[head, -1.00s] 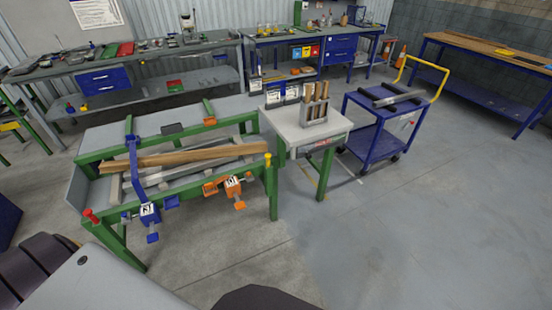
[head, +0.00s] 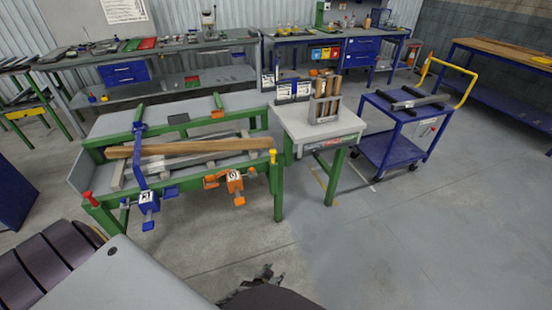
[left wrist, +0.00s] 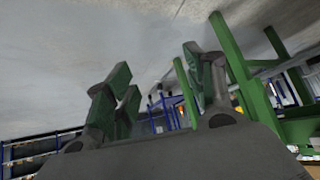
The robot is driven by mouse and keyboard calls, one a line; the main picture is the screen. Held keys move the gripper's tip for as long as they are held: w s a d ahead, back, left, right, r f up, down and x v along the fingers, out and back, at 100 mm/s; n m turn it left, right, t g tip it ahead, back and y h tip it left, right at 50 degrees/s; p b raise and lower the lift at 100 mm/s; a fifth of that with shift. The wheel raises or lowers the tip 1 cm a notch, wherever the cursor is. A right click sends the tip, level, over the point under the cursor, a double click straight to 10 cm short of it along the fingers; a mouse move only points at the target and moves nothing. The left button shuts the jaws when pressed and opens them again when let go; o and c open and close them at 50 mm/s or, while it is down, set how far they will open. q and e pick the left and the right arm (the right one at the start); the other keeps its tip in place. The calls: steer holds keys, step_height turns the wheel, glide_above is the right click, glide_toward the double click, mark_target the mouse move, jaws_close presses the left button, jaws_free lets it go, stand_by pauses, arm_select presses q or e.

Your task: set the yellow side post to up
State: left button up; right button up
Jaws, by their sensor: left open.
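The yellow side post (head: 272,156) is a short yellow piece at the front right corner of the green-framed runout table (head: 190,194). It looks upright, but it is too small to tell its setting. A red post (head: 88,198) is at the table's front left corner. My left gripper (head: 262,274) shows as dark fingertips at the bottom edge of the head view, well in front of the table and apart from the post. In the left wrist view its green-padded fingers (left wrist: 160,85) are spread, with nothing between them. My right gripper is not in view.
Timber (head: 185,146) lies on the table, with a blue clamp (head: 146,198) and an orange clamp (head: 235,181) at its front. A small side table (head: 290,120) with a wooden-post rack stands close right of the yellow post. Floor in front is clear.

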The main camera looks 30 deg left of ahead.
arm_select(q)
steer(key=w+a+r+n+t+y+b, duration=0.1)
steer(key=w+a+r+t+b, duration=0.2)
steer(key=w, duration=0.4)
steer(key=w+a+r+n+t+y+b, duration=0.1)
steer(key=w+r+b, duration=0.1)
steer(key=w+r, duration=0.5)
steer(key=w+a+r+t+y+b, duration=0.1)
steer(key=w+a+r+b, duration=0.15)
steer(key=w, duration=0.55)
steer(key=w+a+r+n+y+b, duration=0.3)
steer(key=w+a+r+y+b, duration=0.1)
steer(key=r, duration=0.5)
steer(key=w+a+r+n+t+y+b, duration=0.1)
steer(key=w+a+r+n+y+b, duration=0.2)
steer(key=r, duration=0.6)
steer(key=shift+w+a+y+b, duration=0.4)
steer(key=shift+w+a+b, duration=0.95)
steer(key=shift+a, duration=0.55)
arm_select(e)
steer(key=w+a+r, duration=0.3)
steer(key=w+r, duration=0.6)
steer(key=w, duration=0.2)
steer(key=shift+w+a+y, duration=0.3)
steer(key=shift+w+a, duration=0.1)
arm_select(q)
steer(key=shift+r, duration=0.1)
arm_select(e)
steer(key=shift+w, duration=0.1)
